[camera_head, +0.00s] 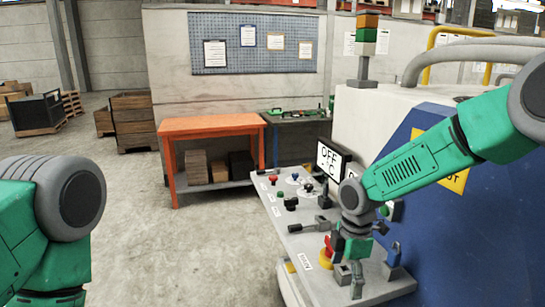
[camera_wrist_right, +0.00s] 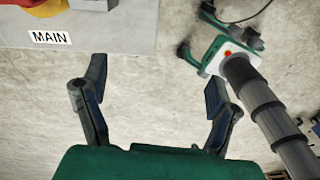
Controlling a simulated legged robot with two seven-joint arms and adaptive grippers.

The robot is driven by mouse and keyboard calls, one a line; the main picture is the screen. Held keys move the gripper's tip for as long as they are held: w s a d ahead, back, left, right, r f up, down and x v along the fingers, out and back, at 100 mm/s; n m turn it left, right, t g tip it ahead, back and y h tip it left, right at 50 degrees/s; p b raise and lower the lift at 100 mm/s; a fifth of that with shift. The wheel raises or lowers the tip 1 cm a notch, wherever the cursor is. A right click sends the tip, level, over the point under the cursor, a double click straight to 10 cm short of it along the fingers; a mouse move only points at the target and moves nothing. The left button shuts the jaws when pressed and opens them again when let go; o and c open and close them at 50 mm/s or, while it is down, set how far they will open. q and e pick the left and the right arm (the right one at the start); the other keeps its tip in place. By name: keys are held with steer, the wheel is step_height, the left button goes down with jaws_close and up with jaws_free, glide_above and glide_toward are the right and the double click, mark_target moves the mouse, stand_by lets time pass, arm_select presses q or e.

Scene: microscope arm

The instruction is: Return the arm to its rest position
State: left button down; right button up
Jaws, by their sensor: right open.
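My right arm reaches in from the right in the head view. Its right gripper (camera_head: 350,276) points down at the near edge of the grey control panel (camera_head: 309,229), near the red and yellow switch (camera_head: 328,252). In the right wrist view the right gripper (camera_wrist_right: 157,92) is open, with nothing between its fingers and bare floor behind them. The panel corner with the MAIN label (camera_wrist_right: 50,37) lies at upper left there, apart from the fingers. My left arm's upper part shows at lower left in the head view; its gripper is out of view.
A blue and white machine (camera_head: 455,230) stands behind my right arm. An orange table (camera_head: 211,124) and wooden crates (camera_head: 131,121) stand farther back. The floor (camera_head: 180,250) at left is clear.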

steer(key=s+d+f+m+y+b, duration=0.1)
steer(key=s+f+m+b, duration=0.35)
steer(key=s+f, duration=0.7)
steer(key=s+d+f+m+b, duration=0.1)
steer(key=s+f+m+b, duration=0.2)
steer(key=s+f+m, duration=0.8)
steer(key=s+d+f+m+b, duration=0.2)
steer(key=s+d+f, duration=0.2)
steer(key=s, duration=0.3)
steer(key=s+d+f+m+h+b, duration=0.1)
steer(key=s+d+f+m+b, duration=0.1)
steer(key=s+d+f+b, duration=0.1)
steer(key=s+d+f, duration=0.1)
steer(key=s+d, duration=0.1)
steer(key=s, duration=0.1)
steer(key=shift+s+d+f+t+h, duration=0.3)
steer(key=shift+s+f+t, duration=0.1)
